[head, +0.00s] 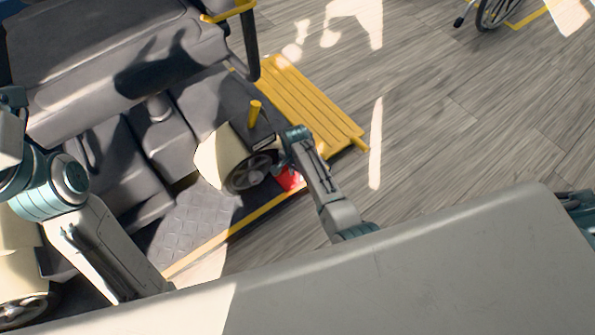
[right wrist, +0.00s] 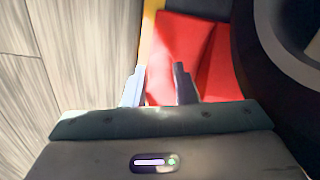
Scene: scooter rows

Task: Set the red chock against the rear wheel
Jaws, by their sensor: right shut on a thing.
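The red chock (head: 289,179) is low at the right side of the scooter's rear wheel (head: 250,173), mostly hidden by my right gripper. In the right wrist view the chock (right wrist: 188,45) is between and beyond the fingers, with the dark tyre (right wrist: 246,50) right beside it. I cannot tell whether chock and tyre touch. My right gripper (head: 291,163) is shut on the chock; its two fingers (right wrist: 159,86) show in the right wrist view. My left arm shows at the left of the head view, but its gripper is not visible.
The grey-seated scooter (head: 125,55) fills the upper left, with a yellow slatted rack (head: 312,105) behind the wheel. A yellow line (head: 245,222) runs along the floor by the wheel. The wooden floor (head: 450,120) to the right is clear. Another wheel (head: 494,12) shows at the top right.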

